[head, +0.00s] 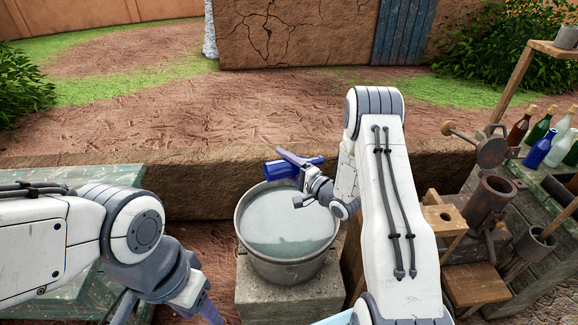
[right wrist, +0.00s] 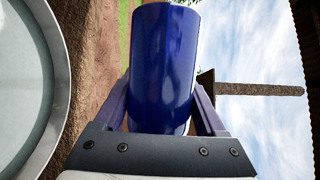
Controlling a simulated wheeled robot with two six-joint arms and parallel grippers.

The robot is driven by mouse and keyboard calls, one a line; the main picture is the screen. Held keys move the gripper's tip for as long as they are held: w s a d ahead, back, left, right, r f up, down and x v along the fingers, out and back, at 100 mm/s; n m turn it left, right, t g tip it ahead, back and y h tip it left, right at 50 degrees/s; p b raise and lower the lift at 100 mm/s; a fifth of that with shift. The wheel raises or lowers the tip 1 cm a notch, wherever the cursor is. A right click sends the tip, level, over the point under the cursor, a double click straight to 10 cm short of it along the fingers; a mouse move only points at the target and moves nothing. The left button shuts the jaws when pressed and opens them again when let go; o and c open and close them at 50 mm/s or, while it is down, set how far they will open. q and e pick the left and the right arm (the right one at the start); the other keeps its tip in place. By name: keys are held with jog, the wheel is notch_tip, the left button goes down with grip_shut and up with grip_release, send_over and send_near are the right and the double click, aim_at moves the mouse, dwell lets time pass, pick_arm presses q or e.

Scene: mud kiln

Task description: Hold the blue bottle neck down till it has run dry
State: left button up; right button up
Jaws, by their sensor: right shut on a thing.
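A blue bottle (head: 282,169) is in my right gripper (head: 297,173), above the back rim of a metal tub (head: 240,235) of pale liquid. It lies roughly level in the head view, its wide end to the left. In the right wrist view the blue body (right wrist: 163,60) sits between the two fingers. Its neck cannot be made out, and no stream shows. Another blue bottle (head: 537,151) stands among the bottles at the right. My left gripper (head: 197,299) is low at the left, partly cut off, with its opening unclear.
The tub stands on a stone block (head: 285,302). A low mud wall (head: 205,185) runs behind it. At the right are a wooden stand with a metal pot (head: 490,198) and a bench holding several bottles. A greenish table (head: 105,290) is at the left.

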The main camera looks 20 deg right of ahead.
jog(key=shift+r+n+g, duration=0.1)
jog(key=shift+n+g, duration=0.3)
jog(key=shift+n, duration=0.7)
jog(key=shift+n+g+h+p, duration=0.3)
jog(key=shift+n+h+p, duration=0.3)
jog(key=shift+n, duration=0.4)
jog(key=shift+r+n, duration=0.1)
jog(key=shift+n, duration=0.6)
jog(key=n+g+h, duration=0.1)
jog(key=n+h, duration=0.1)
jog(key=n, duration=0.1)
jog(key=shift+f, duration=0.2)
